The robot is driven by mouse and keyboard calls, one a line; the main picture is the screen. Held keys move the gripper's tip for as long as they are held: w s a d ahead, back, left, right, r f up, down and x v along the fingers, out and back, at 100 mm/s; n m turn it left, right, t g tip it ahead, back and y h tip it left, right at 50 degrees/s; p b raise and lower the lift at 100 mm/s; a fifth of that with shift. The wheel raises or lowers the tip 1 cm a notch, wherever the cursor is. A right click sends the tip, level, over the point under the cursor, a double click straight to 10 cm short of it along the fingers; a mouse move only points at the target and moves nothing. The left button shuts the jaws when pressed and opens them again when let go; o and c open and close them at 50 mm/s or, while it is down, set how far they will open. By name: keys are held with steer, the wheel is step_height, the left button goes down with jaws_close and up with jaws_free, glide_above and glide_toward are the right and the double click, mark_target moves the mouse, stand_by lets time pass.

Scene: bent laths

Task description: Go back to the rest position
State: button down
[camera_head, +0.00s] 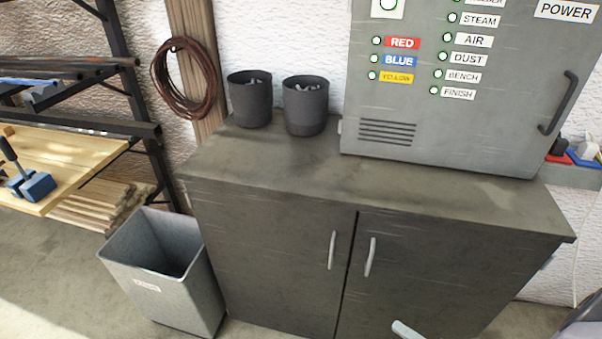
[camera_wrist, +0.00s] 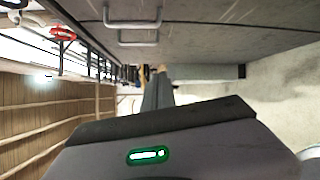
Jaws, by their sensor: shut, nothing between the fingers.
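My gripper (camera_wrist: 158,78) shows in the wrist view, its narrow grey fingers together with nothing between them. Its dark body with a lit green light fills the bottom of that view. The gripper is apart from the grey cabinet, whose two bar handles show at the top of the wrist view. In the head view the gripper is not clearly seen; a pale piece at the bottom edge cannot be made out.
The grey cabinet (camera_head: 275,235) has shut doors and bears two dark cups (camera_head: 250,105) (camera_head: 305,112) and a control box (camera_head: 450,125). A grey bin (camera_head: 165,300) stands left of it. A workbench (camera_head: 75,165) and a rack stand further left.

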steer(key=w+a+r+n+g+h, duration=0.1)
steer(key=a+r+n+g, duration=0.45)
steer(key=r+n, duration=0.45)
steer(key=w+a+r+n+g+h, duration=0.1)
steer(key=a+r+n+g, duration=0.45)
steer(key=r+n, duration=0.4)
steer(key=s+a+r+n+t+h, duration=0.2)
steer(key=s+a+r+n+h, duration=0.1)
steer(key=r+n, duration=0.4)
steer(key=s+a+r+n+t+h, duration=0.2)
steer(key=s+a+r+n+h, duration=0.2)
steer(key=n, duration=0.8)
step_height(320, 180, up, 4)
steer(key=shift+s+a+f+h, duration=0.15)
steer(key=shift+s+a+h, duration=0.25)
steer(key=shift+s, duration=0.8)
steer(key=shift+a, duration=0.1)
